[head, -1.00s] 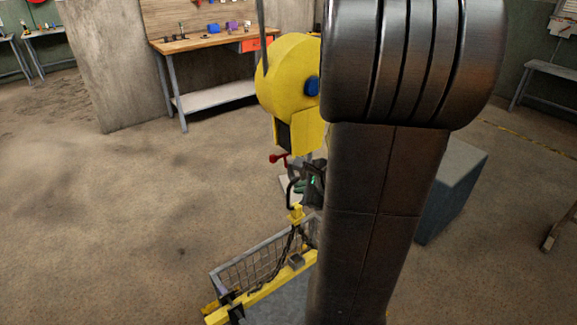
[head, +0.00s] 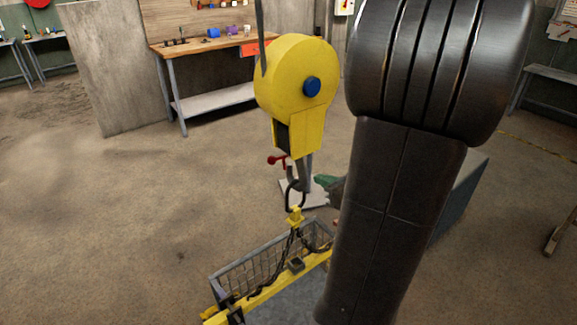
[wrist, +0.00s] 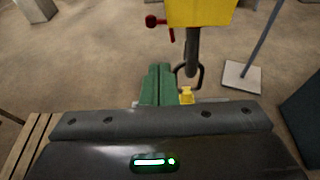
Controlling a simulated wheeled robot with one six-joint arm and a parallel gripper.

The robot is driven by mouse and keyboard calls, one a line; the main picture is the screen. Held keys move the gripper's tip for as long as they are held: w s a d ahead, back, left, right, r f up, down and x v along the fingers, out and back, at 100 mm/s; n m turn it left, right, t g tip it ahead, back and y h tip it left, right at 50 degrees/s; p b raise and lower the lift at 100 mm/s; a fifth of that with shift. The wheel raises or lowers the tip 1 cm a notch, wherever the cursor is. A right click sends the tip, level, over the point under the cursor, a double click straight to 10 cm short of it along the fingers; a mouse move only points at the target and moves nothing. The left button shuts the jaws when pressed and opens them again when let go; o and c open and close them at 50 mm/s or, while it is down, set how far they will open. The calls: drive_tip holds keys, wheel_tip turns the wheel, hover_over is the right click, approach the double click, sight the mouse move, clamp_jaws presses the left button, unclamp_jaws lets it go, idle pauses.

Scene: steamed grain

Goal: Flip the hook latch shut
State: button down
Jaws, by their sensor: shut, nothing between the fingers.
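A yellow crane block (head: 295,85) hangs with a grey hook (head: 304,172) below it. A red lever (head: 277,160), which looks like the hook latch, sticks out left from the hook's top. It also shows in the wrist view (wrist: 153,21), out to the left and apart from the hook (wrist: 192,50). A dark link (head: 289,195) hangs at the hook. My gripper (head: 322,181) has green fingers, pressed together and empty, just right of the hook in the head view. In the wrist view the fingers (wrist: 157,82) are left of the hook, below the lever, touching neither visibly.
Below the hook, a yellow lifting fitting (head: 295,215) and chains lead to a wire basket (head: 250,275) with a yellow beam (head: 275,287). My arm hides the right middle of the head view. A workbench (head: 200,45) stands at the back; the floor at left is clear.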

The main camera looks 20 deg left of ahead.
drive_tip(key=shift+a, duration=0.1)
drive_tip(key=r+p+x, duration=0.1)
drive_tip(key=p+x, duration=0.1)
drive_tip(key=x, duration=1.1)
drive_tip(key=shift+w+a, duration=0.3)
drive_tip(key=shift+a, duration=0.1)
drive_tip(key=shift+a+f, duration=0.1)
drive_tip(key=shift+f, duration=0.1)
drive_tip(key=shift+w+a+m+t+b, duration=0.1)
drive_tip(key=shift+a+m+t+b, duration=0.15)
drive_tip(key=shift+b, duration=0.35)
